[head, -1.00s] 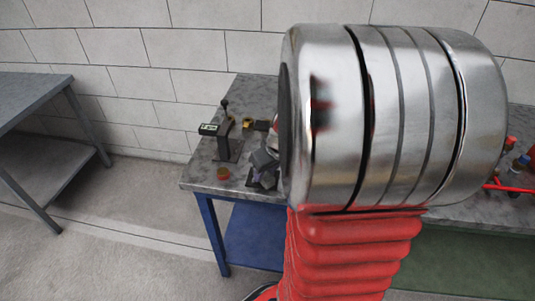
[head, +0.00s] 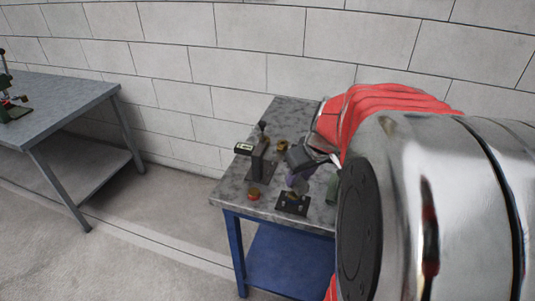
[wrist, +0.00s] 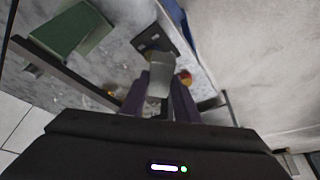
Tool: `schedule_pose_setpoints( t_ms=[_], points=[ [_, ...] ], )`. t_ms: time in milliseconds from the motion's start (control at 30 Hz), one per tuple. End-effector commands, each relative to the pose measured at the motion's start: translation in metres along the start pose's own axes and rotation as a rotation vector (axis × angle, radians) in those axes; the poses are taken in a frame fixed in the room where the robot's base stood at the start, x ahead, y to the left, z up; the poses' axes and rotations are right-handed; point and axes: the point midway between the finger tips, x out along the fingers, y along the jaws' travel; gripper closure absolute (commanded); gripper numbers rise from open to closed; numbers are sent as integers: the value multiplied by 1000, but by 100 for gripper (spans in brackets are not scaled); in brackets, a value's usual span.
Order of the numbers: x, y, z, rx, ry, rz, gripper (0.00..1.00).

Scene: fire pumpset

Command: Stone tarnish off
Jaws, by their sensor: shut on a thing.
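My gripper (wrist: 158,103) shows in the wrist view, its two purplish fingers shut on a pale grey block (wrist: 160,75). The block's far end points at a dark plate (wrist: 174,31) with holes; I cannot tell whether they touch. In the head view my gripper (head: 293,181) hangs just above or at this dark plate (head: 292,206) on the worktable (head: 232,190). The held block is not clear there. No tarnish patch can be made out.
A post with a small display (head: 243,148) and a red-and-yellow button (head: 254,194) stand left of the plate. A green block (head: 332,189) lies to its right, also in the wrist view (wrist: 70,30). A grey bench (head: 70,103) stands at left. My arm hides the table's right side.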

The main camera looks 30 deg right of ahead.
Motion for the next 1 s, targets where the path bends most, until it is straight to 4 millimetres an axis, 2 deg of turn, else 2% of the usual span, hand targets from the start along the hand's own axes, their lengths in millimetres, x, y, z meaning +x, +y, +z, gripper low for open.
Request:
schedule_pose_setpoints(
  t_ms=[433,667,1000],
  points=[
    [0,0,-1,-1,1,0,93],
    [5,13,-3,-13,1,-5,93],
    [6,13,-3,-16,1,-6,93]
  ],
)
